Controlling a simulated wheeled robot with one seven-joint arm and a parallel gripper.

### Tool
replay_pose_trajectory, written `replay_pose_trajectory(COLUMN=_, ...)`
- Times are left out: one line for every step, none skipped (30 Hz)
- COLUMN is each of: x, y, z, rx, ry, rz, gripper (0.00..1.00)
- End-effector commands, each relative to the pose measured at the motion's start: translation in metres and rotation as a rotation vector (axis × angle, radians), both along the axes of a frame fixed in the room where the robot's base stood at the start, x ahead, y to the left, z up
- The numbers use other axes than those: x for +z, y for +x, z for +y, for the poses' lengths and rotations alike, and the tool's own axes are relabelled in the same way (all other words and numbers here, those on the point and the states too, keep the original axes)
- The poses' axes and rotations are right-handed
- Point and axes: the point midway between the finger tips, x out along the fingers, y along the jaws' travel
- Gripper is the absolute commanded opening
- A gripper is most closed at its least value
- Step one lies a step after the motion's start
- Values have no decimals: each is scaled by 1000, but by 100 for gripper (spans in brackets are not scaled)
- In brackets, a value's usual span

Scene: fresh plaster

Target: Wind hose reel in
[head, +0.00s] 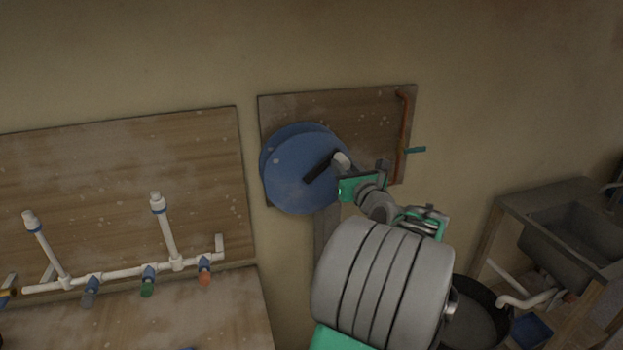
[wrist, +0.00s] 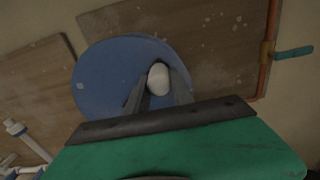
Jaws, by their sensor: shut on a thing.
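The blue hose reel (head: 290,180) is mounted on a wooden board on the wall, in the middle of the head view. A black crank arm (head: 318,170) lies across its front disc and ends in a pale handle knob (head: 341,160). In the wrist view the blue disc (wrist: 100,85) fills the upper middle, and the white knob (wrist: 158,78) sits between the two dark fingers. My gripper (wrist: 158,88) is shut on this knob. My arm hides what is below and right of the reel in the head view. No hose can be made out.
The reel's board (head: 370,115) also carries a copper pipe (head: 404,130) with a teal valve lever (head: 415,150), close to the right of my gripper. White pipework with coloured valves (head: 120,272) stands on the left. A grey sink (head: 575,235) and black tub (head: 478,315) are at right.

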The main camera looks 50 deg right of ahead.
Motion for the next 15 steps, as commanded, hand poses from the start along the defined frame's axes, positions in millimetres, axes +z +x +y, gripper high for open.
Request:
replay_pose_trajectory(x=-3, y=1, z=1, rx=6, ry=6, rz=4, gripper=0)
replay_pose_trajectory(x=-2, y=1, z=2, rx=6, ry=5, rz=3, gripper=0)
replay_pose_trajectory(x=-2, y=2, z=2, rx=7, ry=4, rz=2, gripper=0)
replay_pose_trajectory(x=-2, y=2, z=2, rx=7, ry=4, rz=2, gripper=0)
replay_pose_trajectory(x=-1, y=2, z=2, rx=7, ry=3, rz=2, gripper=0)
replay_pose_trajectory(x=-1, y=2, z=2, rx=7, ry=3, rz=2, gripper=0)
replay_pose_trajectory(x=-1, y=2, z=2, rx=8, ry=3, rz=1, gripper=0)
replay_pose_trajectory(x=-3, y=2, z=2, rx=7, ry=3, rz=1, gripper=0)
replay_pose_trajectory(x=-5, y=1, z=1, rx=7, ry=3, rz=1, gripper=0)
replay_pose_trajectory(x=-9, y=0, z=-1, rx=6, ry=2, rz=1, gripper=0)
replay_pose_trajectory(x=-13, y=-1, z=-2, rx=6, ry=2, rz=1, gripper=0)
replay_pose_trajectory(x=-19, y=-2, z=-5, rx=5, ry=3, rz=2, gripper=0)
replay_pose_trajectory(x=-24, y=-3, z=-6, rx=5, ry=4, rz=1, gripper=0)
replay_pose_trajectory(x=-29, y=-4, z=-8, rx=5, ry=5, rz=1, gripper=0)
replay_pose_trajectory(x=-35, y=-5, z=-11, rx=6, ry=5, rz=1, gripper=0)
